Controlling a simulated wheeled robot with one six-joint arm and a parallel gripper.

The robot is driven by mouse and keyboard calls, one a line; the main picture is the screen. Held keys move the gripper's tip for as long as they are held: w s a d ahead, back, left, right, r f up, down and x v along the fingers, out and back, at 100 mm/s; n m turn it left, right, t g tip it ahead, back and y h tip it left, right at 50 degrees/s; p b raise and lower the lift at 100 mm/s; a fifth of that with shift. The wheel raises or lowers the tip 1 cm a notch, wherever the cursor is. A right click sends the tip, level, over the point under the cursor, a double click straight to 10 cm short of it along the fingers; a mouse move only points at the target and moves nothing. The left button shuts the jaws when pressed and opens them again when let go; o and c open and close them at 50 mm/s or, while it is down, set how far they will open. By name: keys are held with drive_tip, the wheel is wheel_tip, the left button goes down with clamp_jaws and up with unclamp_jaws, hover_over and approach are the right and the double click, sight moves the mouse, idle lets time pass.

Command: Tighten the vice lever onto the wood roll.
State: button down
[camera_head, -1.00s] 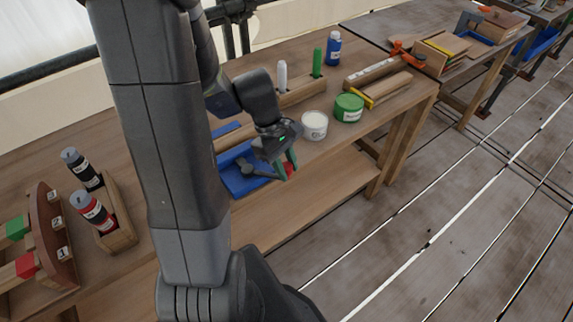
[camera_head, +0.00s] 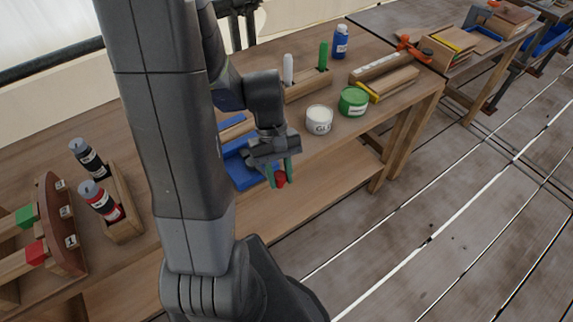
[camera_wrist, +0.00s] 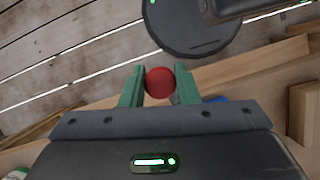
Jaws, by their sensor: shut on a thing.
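My gripper (camera_head: 280,174) has green fingers, pointing down at the front edge of the workbench. It is shut on a red round knob (camera_head: 280,180), which also shows between both fingers in the wrist view (camera_wrist: 160,81). A short grey rod (camera_wrist: 174,99) shows just beside the knob, seemingly the vice lever. A blue base or tray (camera_head: 240,172) lies behind the gripper. My arm and gripper hide most of the vice. A wooden piece (camera_head: 236,131) shows partly behind my wrist; I cannot tell whether it is the wood roll.
Paint bottles (camera_head: 100,202) stand in a wooden holder at left. A blue bottle (camera_head: 341,42) stands at the back. The floor before the bench is clear.

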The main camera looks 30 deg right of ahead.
drive_tip(key=shift+a+m+t+y+p, duration=0.25)
drive_tip(key=shift+a+m+y, duration=0.25)
drive_tip(key=shift+a+m, duration=0.9)
drive_tip(key=shift+a+m+t+y+p, duration=0.2)
drive_tip(key=shift+a+m+y, duration=0.3)
drive_tip(key=shift+a+m, duration=0.9)
drive_tip(key=shift+w+d, duration=0.1)
drive_tip(key=shift+d, duration=0.05)
drive_tip(key=c, duration=1.1)
unclamp_jaws()
drive_tip(key=shift+r, duration=0.15)
drive_tip(key=v, duration=1.3)
drive_tip(key=shift+r, duration=0.3)
